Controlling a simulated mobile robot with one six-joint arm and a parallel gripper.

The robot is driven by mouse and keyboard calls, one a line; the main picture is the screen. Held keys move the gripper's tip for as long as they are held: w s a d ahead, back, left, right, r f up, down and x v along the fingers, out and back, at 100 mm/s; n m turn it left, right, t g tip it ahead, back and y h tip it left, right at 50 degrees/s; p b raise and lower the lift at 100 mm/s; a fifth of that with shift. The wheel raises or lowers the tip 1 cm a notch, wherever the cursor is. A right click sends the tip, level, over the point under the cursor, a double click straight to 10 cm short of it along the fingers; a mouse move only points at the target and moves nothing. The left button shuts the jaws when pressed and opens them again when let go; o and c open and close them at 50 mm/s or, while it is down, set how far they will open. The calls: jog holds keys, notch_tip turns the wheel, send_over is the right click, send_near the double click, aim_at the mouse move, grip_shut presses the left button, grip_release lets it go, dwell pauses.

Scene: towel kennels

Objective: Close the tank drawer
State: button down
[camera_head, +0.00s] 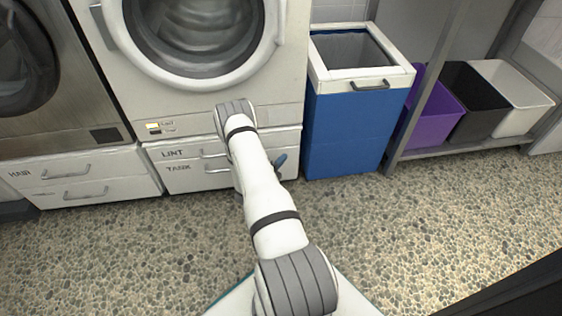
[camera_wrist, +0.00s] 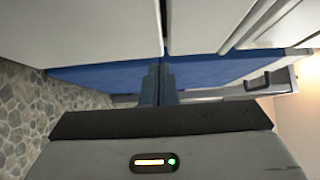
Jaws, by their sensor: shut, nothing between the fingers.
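The tank drawer (camera_head: 187,180) is the lower white drawer under the white machine, labelled TANK, with a bar handle. The lint drawer (camera_head: 178,153) is directly above it. My arm hides the right part of both fronts. My gripper (camera_head: 280,161) is mostly behind my arm; a blue finger shows near the drawers' right end. In the wrist view, my gripper (camera_wrist: 158,70) has its blue fingers together and empty, close to the white panels and their seam. I cannot tell whether they touch, or how far the tank drawer stands out.
A blue bin (camera_head: 345,130) with a white rim stands right of the machine. A shelf holds a purple bin (camera_head: 428,105), a black bin (camera_head: 470,100) and a white bin (camera_head: 512,97). A grey machine with a hair drawer (camera_head: 75,170) stands left. The pebbled floor in front is clear.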

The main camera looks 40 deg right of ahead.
jog(key=s+p+v, duration=0.3)
jog(key=p+v, duration=0.1)
jog(key=v, duration=0.8)
jog(key=s+a+r+m+g+y+p, duration=0.15)
jog(key=r+m+g+p, duration=0.65)
jog(key=r, duration=1.2)
jog(key=s+a+r+m+g+y+p, duration=0.1)
jog(key=a+r+m+g+y+p, duration=0.3)
jog(key=r+m, duration=1.15)
jog(key=s+a+r+m+t+y+p, duration=0.3)
jog(key=s+a+r+m+y+p, duration=0.1)
jog(key=r, duration=1)
jog(key=s+a+r+m+t+y+p, duration=0.4)
jog(key=a+r+m+p, duration=0.2)
jog(key=r, duration=0.7)
jog(key=s+a+r+m+t+y+p, duration=0.3)
jog(key=a+r+p, duration=0.5)
jog(key=r, duration=0.6)
jog(key=shift+s+a+r+m+t+y+p, duration=0.3)
jog(key=shift+s+m+y+p, duration=0.25)
jog(key=shift+s+m+p, duration=0.4)
jog(key=shift+w, duration=0.25)
